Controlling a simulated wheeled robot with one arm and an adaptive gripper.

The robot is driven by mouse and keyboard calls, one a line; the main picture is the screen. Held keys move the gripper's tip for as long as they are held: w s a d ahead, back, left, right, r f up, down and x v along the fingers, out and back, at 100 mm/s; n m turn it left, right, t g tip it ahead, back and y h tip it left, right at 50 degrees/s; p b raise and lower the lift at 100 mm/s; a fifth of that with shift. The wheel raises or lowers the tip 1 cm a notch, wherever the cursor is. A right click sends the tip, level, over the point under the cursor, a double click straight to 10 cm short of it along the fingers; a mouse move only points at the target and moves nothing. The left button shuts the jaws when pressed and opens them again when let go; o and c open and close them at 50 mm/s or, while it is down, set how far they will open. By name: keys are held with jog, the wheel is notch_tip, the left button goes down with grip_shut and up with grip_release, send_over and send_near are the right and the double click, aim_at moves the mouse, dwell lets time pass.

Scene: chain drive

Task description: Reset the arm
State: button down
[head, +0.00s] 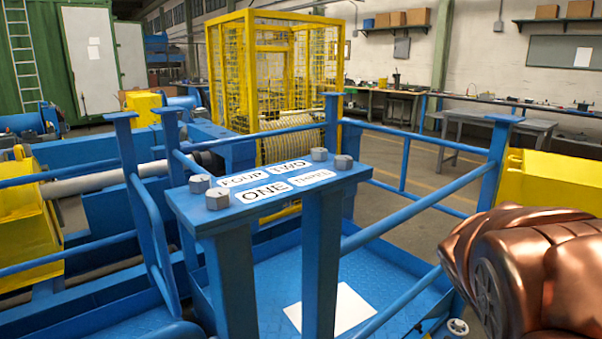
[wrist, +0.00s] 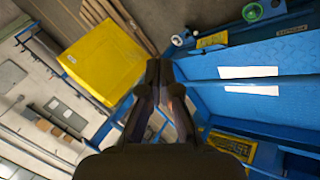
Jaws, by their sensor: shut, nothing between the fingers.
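My gripper (wrist: 157,72) shows in the wrist view, its two dark fingers together at the tips with nothing between them. It hangs clear over the floor, between a yellow box and a blue platform as seen there. My copper-coloured arm (head: 535,265) fills the lower right of the head view. The gripper itself is not visible in the head view.
A blue stand (head: 275,190) with labels ONE, TWO, THREE, FOUR and grey bolts is at centre. Blue rails (head: 420,205) surround the platform floor (head: 262,270) beside my arm. A yellow box (wrist: 105,62) is close left of the fingers. A yellow cage (head: 250,75) stands behind.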

jog(key=s+a+r+g+y+p, duration=0.1)
jog(key=s+a+g+y+p, duration=0.3)
jog(key=s+a, duration=1.6)
jog(key=y+p, duration=0.2)
jog(key=y, duration=0.1)
jog(key=shift+a+g+p, duration=0.2)
jog(key=shift+g+p, duration=0.15)
jog(key=shift+g, duration=0.05)
